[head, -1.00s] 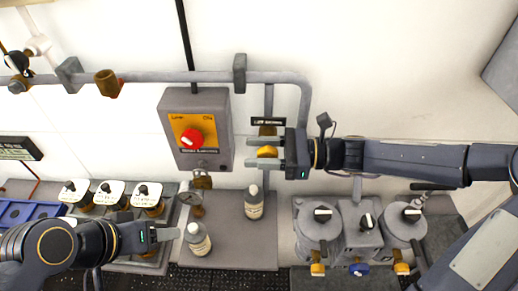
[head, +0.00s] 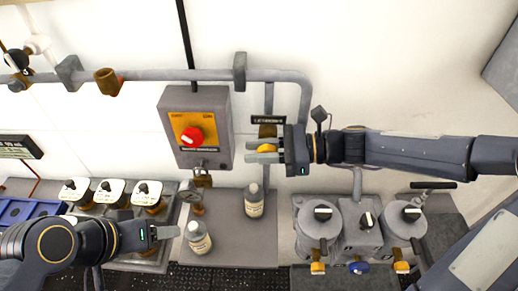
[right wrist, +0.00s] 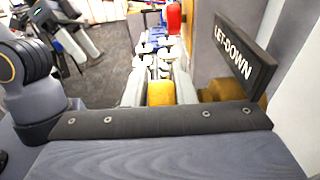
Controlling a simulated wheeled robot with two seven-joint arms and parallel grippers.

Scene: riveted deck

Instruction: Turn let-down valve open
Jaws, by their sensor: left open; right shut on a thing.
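The let-down valve has a yellow handle (head: 267,148) on a vertical pipe, below a dark label plate. In the right wrist view the plate (right wrist: 245,58) reads "LET-DOWN" and the yellow handle (right wrist: 160,93) shows beyond my gripper body. My right gripper (head: 268,152) reaches in from the right and is shut on the yellow handle. Its fingers lie above and below the handle. A brass valve body (right wrist: 232,90) is partly hidden behind the gripper. My left gripper (head: 166,233) is open and empty at lower left, close to a small bottle (head: 198,238).
A grey box with a red knob (head: 191,137) is on the wall left of the valve. Another bottle (head: 254,202) stands on the bench below. Grey canisters (head: 320,219) stand at lower right, and white-topped switches (head: 112,190) at lower left.

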